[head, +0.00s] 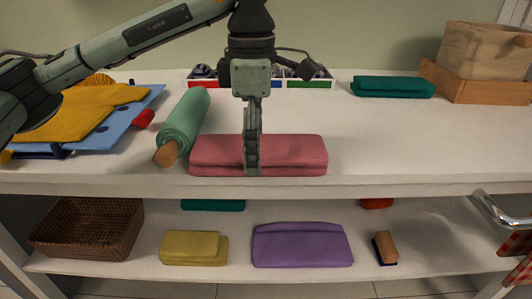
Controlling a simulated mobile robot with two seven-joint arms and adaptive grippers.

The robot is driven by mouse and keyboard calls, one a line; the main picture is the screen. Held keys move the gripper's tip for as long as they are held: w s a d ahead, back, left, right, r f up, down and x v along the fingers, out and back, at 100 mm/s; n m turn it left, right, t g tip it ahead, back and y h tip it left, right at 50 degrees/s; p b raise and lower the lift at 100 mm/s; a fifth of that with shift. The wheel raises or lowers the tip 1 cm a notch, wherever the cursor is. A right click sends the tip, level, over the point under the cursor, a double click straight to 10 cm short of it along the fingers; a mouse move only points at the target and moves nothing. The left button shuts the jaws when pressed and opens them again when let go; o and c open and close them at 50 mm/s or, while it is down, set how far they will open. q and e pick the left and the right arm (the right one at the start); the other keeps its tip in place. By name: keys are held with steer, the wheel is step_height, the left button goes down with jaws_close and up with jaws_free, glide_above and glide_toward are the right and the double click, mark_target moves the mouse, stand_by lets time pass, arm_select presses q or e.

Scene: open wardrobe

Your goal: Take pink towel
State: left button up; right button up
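The pink towel (295,155) lies folded near the front edge of the upper shelf. My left gripper (252,168) points straight down over the towel's middle. I see it edge-on, and one finger covers a narrow strip of the towel's top and front. Any second finger is hidden behind this one, so the gap between them does not show. I cannot tell whether the towel is gripped. It appears to rest on the shelf. My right gripper is not in view.
Left of the towel lies a green roll (184,120) with a wooden end. Further left are yellow and blue clothes (90,110). A divided box (290,83) and a dark green towel (392,87) stand behind. Shelf right of the pink towel is clear.

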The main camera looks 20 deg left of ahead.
arm_select(q)
steer(key=shift+f+b, duration=0.65)
steer(key=shift+f, duration=0.05)
stand_by(0.4)
steer(key=c, duration=0.8)
steer(key=shift+o, duration=1.4)
steer(key=shift+c, duration=1.3)
steer(key=shift+r+p, duration=2.25)
steer(key=shift+r, duration=1.3)
steer(key=shift+s+f, duration=0.1)
